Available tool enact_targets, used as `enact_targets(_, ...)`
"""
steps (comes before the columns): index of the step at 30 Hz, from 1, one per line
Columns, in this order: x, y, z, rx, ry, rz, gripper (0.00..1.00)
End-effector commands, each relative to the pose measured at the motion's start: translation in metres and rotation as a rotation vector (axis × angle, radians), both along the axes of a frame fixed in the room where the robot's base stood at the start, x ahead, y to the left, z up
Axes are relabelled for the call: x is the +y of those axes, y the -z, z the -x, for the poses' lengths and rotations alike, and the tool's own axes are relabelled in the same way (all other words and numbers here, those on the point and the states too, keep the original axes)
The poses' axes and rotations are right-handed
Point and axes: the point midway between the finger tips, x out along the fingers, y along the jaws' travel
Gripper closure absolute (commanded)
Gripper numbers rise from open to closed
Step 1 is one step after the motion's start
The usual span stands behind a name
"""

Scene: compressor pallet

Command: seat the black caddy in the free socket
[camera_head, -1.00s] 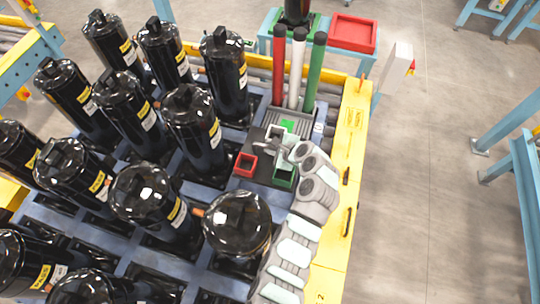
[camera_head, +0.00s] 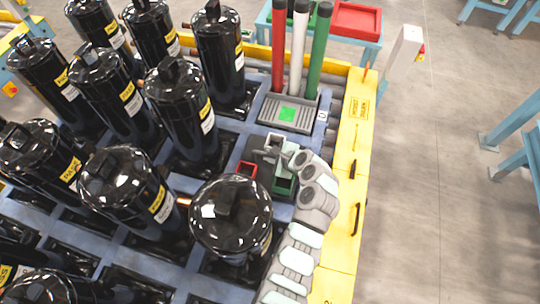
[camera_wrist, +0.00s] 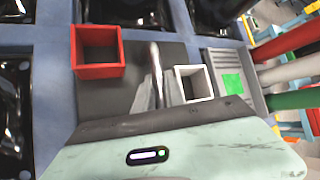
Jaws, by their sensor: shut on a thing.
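The black caddy (camera_head: 259,159) is a dark flat tray with small open boxes on it. A red box (camera_head: 246,169) and a green box (camera_head: 284,184) show in the head view. A red box (camera_wrist: 97,51) and a white box (camera_wrist: 194,84) show in the wrist view. My gripper (camera_head: 273,152) is shut on the caddy near its middle; its fingers (camera_wrist: 158,84) cover the grasped part. The caddy is over the right side of the blue pallet (camera_head: 140,247). I cannot tell its height above the pallet. No free socket shows clearly; the area beneath the caddy is hidden.
Tall black compressors (camera_head: 231,215) stand close on the left and in front. A grey ribbed holder (camera_head: 288,113) with red, white and green tubes is just behind the caddy. A yellow rail (camera_head: 350,150) runs along the right.

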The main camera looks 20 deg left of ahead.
Motion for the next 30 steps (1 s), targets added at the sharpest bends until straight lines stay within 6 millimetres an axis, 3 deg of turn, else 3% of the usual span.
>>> enact_targets(10,-0.002,0.037,-0.002,-0.004,0.004,-0.002,1.00)
enact_targets(23,-0.002,0.039,-0.002,-0.004,0.004,-0.003,1.00)
enact_targets(24,-0.003,0.040,-0.002,-0.003,0.005,0.000,0.83)
enact_targets(30,-0.003,0.041,-0.001,-0.002,0.005,0.000,0.67)
